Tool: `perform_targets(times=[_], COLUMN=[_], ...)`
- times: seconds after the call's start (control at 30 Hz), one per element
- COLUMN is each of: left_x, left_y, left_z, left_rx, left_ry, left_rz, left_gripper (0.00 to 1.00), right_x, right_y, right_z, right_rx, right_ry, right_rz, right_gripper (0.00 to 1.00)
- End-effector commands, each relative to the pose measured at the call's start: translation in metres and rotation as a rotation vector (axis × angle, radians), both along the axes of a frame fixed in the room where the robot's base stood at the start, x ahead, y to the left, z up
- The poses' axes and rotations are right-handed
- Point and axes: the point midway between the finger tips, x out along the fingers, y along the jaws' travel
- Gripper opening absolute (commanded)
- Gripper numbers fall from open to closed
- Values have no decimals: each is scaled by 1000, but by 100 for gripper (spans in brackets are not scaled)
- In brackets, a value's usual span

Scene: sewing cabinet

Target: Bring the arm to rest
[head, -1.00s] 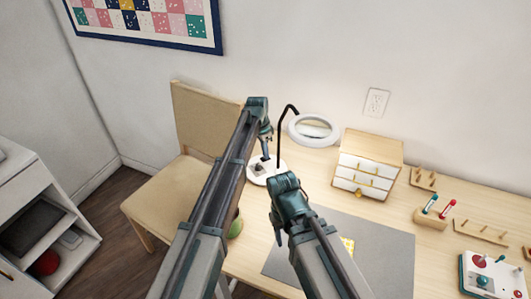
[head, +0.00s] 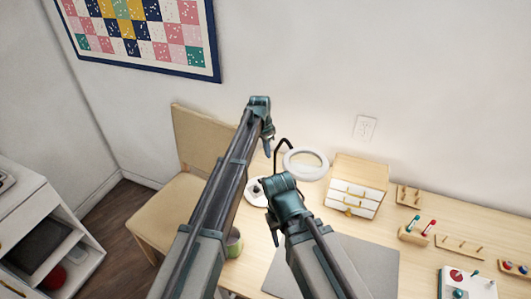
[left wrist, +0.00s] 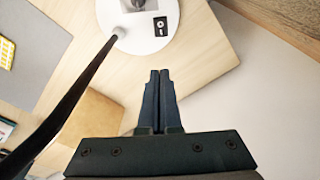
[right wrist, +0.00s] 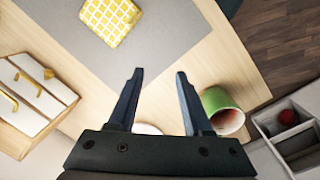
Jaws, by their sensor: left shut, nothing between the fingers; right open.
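My left gripper (head: 267,148) is the higher one in the head view, its arm reaching up past the desk's left end. In the left wrist view, its two fingers (left wrist: 158,75) are pressed together and empty, near the dark stem (left wrist: 75,100) of the ring lamp. My right gripper (head: 272,232) hangs over the desk, lower in the head view. In the right wrist view, its fingers (right wrist: 159,75) are spread with nothing held between them. The green mug (right wrist: 215,103) shows beside its right finger, apart in depth as far as I can tell.
The ring lamp (head: 305,151) stands by a small drawer chest (head: 362,172). A yellow checkered patch (right wrist: 110,18) lies on the grey mat (right wrist: 180,35). Spool racks (head: 460,246) and a white box (head: 468,284) are at the right. A chair (head: 160,215) stands left of the desk.

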Motion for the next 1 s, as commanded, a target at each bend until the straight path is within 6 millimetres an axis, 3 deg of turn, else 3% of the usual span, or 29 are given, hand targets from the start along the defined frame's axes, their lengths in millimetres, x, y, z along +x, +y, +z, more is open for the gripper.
perform_targets(times=[0.03, 0.13, 0.7, 0.77, 0.87, 1.0], left_x=[1, 2, -3, -15, -55, -136], left_y=[-1, -2, 1, 10, 40, 96], left_z=[11, 15, 15, 15, 14, 14], left_rx=[0, 0, 1, 2, 6, 17], left_ry=[0, 0, 1, 4, 13, 31], left_rz=[0, 0, 11, 41, 156, 413], left_gripper=[0, 0, 0, 0, 0, 0], right_x=[0, 0, 0, 0, 0, 0], right_y=[0, 0, 0, 0, 0, 0], right_z=[11, 15, 15, 15, 15, 15], right_rx=[0, 0, 0, 0, 0, 0], right_ry=[0, 0, 0, 0, 0, 0], right_rz=[0, 0, 0, 0, 0, 0], right_gripper=[50, 50, 50, 50, 50, 50])
